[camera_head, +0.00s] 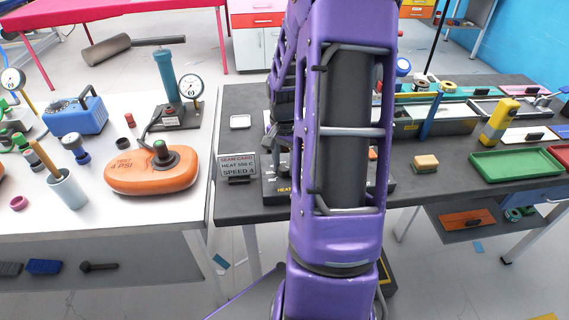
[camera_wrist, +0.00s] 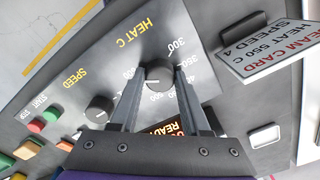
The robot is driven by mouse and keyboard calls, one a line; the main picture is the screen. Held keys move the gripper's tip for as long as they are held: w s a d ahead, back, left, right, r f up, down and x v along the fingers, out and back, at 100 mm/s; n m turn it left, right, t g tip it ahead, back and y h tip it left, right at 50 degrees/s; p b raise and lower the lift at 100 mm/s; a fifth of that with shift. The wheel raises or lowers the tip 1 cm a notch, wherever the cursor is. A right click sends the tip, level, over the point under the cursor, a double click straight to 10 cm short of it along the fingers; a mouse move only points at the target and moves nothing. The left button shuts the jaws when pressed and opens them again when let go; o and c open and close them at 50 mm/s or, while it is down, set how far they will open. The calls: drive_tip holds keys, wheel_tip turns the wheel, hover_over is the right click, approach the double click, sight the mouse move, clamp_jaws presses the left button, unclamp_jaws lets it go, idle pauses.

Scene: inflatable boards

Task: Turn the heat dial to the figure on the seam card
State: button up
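The black heat dial (camera_wrist: 160,73) sits on the grey panel below the yellow "HEAT C" lettering in the wrist view. Figures from 300 upward run around it; some are hidden by my fingers. A short white mark shows on the dial's lower left. My gripper (camera_wrist: 160,76) has one finger against each side of the dial, with no clear gap. The seam card (camera_wrist: 275,45) stands at the upper right and reads HEAT 550 C, SPEED 4. It also shows in the head view (camera_head: 238,167). There my purple arm hides the dial and most of the machine.
A black speed dial (camera_wrist: 99,108) and coloured buttons (camera_wrist: 44,120) lie left of the heat dial. A partly covered red-lit display (camera_wrist: 168,129) sits below it. In the head view, an orange inflatable (camera_head: 150,176) lies on the white table, and a green tray (camera_head: 502,164) lies at the right.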

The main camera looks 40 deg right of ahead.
clamp_jaws()
drive_tip(key=shift+n, duration=0.3)
drive_tip(key=n+p, duration=0.1)
drive_tip(key=n, duration=0.2)
drive_tip(key=shift+r, duration=0.1)
drive_tip(key=shift+n+p, duration=0.65)
drive_tip(key=shift+n, duration=1.35)
drive_tip(key=o, duration=0.8)
unclamp_jaws()
drive_tip(key=shift+o, duration=0.2)
